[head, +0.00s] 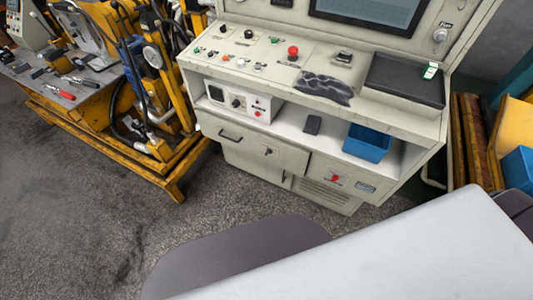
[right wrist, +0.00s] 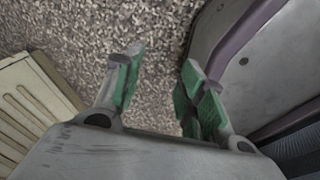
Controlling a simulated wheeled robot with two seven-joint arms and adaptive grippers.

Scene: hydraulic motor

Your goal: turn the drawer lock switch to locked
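The cream control cabinet (head: 300,125) stands ahead in the head view. Its drawer front (head: 250,146) appears closed, with a dark handle (head: 230,138) at the left. A small dark lock switch (head: 268,151) sits right of the handle; it is too small to tell which way it is turned. In the right wrist view my right gripper (right wrist: 162,68) is open and empty, its green-padded fingers apart above the speckled floor. It touches no switch there. My left gripper is in neither view.
A red switch (head: 335,178) sits on the lower right panel. The shelf above holds a white instrument box (head: 243,103) and a blue bin (head: 367,143). A yellow-framed bench (head: 160,165) stands left. Grey floor (head: 110,235) before the cabinet is clear.

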